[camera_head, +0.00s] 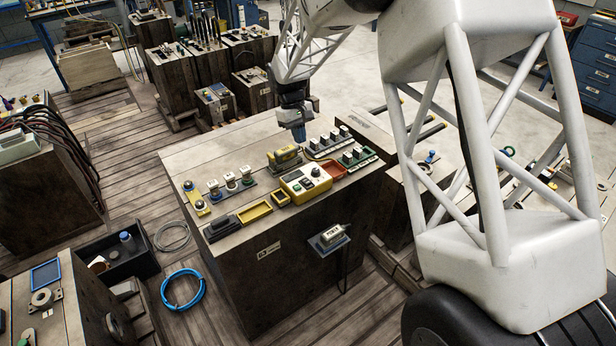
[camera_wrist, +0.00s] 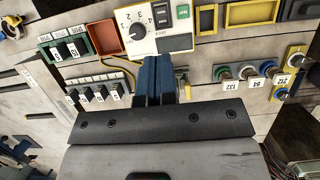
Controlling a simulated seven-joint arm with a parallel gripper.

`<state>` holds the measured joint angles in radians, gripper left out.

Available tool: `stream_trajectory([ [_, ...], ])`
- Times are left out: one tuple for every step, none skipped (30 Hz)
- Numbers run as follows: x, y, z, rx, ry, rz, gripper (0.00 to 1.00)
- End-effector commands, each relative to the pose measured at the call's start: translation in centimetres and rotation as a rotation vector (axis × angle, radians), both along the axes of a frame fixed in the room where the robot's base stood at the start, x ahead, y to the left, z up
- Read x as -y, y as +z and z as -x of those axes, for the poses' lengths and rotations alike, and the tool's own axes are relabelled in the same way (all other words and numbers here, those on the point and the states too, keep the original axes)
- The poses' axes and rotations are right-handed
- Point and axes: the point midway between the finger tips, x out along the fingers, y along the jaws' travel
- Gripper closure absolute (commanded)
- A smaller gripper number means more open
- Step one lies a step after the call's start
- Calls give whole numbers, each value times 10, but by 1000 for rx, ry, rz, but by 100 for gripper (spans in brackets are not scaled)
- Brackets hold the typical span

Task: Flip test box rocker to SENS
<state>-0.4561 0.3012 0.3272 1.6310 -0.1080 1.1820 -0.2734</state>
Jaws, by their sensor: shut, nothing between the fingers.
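A yellow-edged box with a pale face (camera_head: 305,181), which looks like the test box, lies on top of the large dark block. It also shows at the top of the wrist view (camera_wrist: 137,38), with a black dial (camera_wrist: 138,30), a small green window (camera_wrist: 183,11) and a dark switch that looks like the rocker (camera_wrist: 160,15). I cannot read its markings or tell which way it is tipped. My gripper (camera_head: 299,138) is above the block, behind the box. Its blue fingers (camera_wrist: 152,88) are shut and empty, and hide the box's near edge in the wrist view.
A yellow device (camera_head: 284,157) stands close behind the box. A red tray (camera_head: 334,170) and banks of black-and-white switches (camera_head: 357,156) lie to its right. Yellow trays (camera_head: 254,212) and several labelled knobs (camera_head: 230,180) lie to its left. A labelled unit (camera_head: 328,238) juts from the block's front.

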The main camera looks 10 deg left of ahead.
Motion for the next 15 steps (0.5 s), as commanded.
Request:
stream_trajectory([
  [0,0,0,0,0,0,100],
  [0,0,0,0,0,0,100],
  [0,0,0,0,0,0,100],
  [0,0,0,0,0,0,100],
  [0,0,0,0,0,0,100],
  [0,-1,0,0,0,0,100],
  [1,-1,0,0,0,0,100],
  [1,-2,1,-1,0,1,100],
  [1,-4,1,-1,0,1,100],
  [1,-5,1,-1,0,1,100],
  [2,-6,2,-1,0,1,100],
  [2,-9,2,-1,0,1,100],
  [3,-11,3,-1,0,1,100],
  [3,-14,3,-1,0,1,100],
  [4,-17,4,-1,0,1,100],
])
